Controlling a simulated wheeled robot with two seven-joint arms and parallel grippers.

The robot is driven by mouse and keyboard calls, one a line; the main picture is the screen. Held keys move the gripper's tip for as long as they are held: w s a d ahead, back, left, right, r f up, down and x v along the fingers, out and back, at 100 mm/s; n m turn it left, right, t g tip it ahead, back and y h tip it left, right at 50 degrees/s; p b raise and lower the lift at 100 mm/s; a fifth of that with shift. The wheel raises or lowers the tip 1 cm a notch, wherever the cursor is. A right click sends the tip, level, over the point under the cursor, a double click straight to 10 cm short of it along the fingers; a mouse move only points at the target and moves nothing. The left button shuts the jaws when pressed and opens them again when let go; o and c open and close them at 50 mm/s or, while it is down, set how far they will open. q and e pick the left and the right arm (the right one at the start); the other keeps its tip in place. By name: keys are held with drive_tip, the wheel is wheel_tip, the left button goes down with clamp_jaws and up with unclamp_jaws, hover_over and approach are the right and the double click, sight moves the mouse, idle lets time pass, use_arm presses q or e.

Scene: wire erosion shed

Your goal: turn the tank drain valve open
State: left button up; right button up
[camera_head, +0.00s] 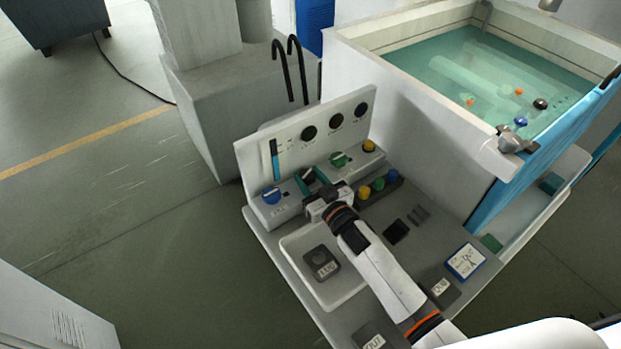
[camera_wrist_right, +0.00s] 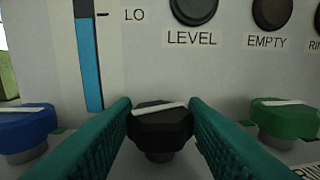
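A row of knobs sits on the white control panel (camera_head: 350,115). A black knob (camera_wrist_right: 161,125) with a white pointer bar lies between the two teal fingers of my right gripper (camera_wrist_right: 161,108). The pointer bar is nearly level. In the head view my right gripper (camera_head: 312,182) reaches the panel and partly covers this knob. A blue knob (camera_wrist_right: 24,125) is to its left and a green knob (camera_wrist_right: 285,117) to its right. The black knob's label is hidden, so I cannot confirm it is the drain valve. My left gripper is out of view.
Behind the panel stands a tank (camera_head: 400,110) of greenish water. On the console are a white tray (camera_head: 352,288) with a dark block, a rack of coloured knobs (camera_head: 378,187) and a blue-edged card (camera_head: 465,261). Open floor lies to the left.

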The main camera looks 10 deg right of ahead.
drive_tip(key=shift+y, duration=0.3)
drive_tip(key=shift+w+d+n+g+y+p, duration=0.15)
drive_tip(key=shift+n+g+y+p, duration=0.15)
drive_tip(key=shift+n+y, duration=0.25)
drive_tip(key=shift+s+d+n+g+y+p, duration=0.1)
drive_tip(key=shift+d+n+g+y+p, duration=0.05)
drive_tip(key=shift+n+g+y, duration=0.35)
drive_tip(key=shift+w+d+n+g+y, duration=0.1)
drive_tip(key=shift+n+g+y, duration=0.3)
drive_tip(key=shift+n+y, duration=0.45)
drive_tip(key=n+g+y+b, duration=0.2)
drive_tip(key=y, duration=0.1)
drive_tip(key=shift+w+d+f+g, duration=0.1)
drive_tip(key=shift+w+f+g, duration=0.05)
drive_tip(key=shift+g, duration=0.25)
drive_tip(key=shift+n+g+y+b, duration=0.6)
drive_tip(key=shift+n+g+y, duration=0.2)
drive_tip(key=shift+y, duration=0.1)
drive_tip(key=o, duration=1)
drive_tip(key=shift+c, duration=0.2)
